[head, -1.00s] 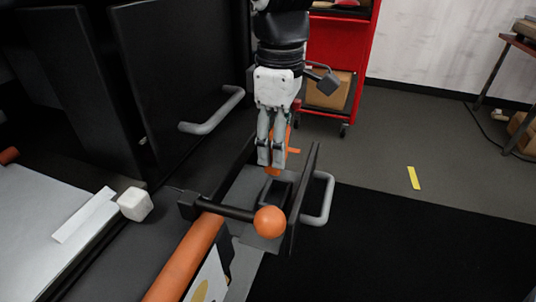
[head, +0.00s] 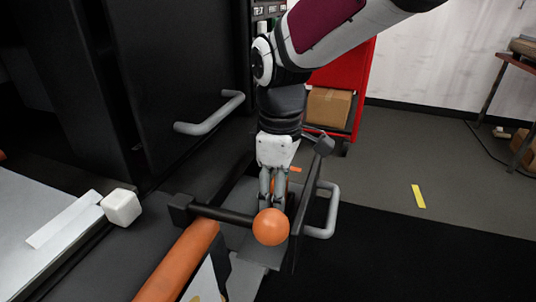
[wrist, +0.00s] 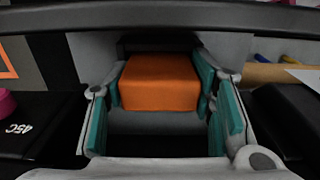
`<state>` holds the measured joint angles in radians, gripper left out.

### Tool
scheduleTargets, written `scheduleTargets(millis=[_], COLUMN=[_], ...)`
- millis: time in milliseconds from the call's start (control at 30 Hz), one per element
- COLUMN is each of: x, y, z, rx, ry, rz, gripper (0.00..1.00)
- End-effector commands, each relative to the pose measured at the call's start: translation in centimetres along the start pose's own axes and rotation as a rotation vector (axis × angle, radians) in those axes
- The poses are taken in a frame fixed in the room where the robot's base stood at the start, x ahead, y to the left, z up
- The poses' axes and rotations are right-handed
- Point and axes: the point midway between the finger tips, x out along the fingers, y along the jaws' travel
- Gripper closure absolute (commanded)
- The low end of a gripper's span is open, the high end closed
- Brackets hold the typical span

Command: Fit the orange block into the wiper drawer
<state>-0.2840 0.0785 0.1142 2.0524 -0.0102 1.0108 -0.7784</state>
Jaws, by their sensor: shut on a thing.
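The orange block (wrist: 160,83) sits between the teal finger pads in the wrist view, and my gripper (wrist: 162,100) is shut on it. In the head view my gripper (head: 272,203) points straight down inside the open wiper drawer (head: 302,222), behind the orange ball knob. The knob hides the fingertips and the block there. The drawer has a dark front panel, with a grey handle (head: 328,212) on its right side. I cannot tell whether the block touches the drawer floor.
The orange ball (head: 271,227) on a black lever (head: 222,214) stands close in front of my fingers. An orange roller (head: 180,262) and a white cube (head: 121,207) lie left. A black door with a grey handle (head: 210,114) stands behind left. Floor at right is open.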

Motion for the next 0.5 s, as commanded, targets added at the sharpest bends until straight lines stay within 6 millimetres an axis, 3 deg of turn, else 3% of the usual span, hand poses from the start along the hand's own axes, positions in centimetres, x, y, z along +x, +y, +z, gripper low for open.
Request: scheduleTargets(millis=[500], x=[1.6], y=[-0.1], z=[0.1], rx=[0.000], ry=[-0.006], rz=[-0.005], gripper=[0.78])
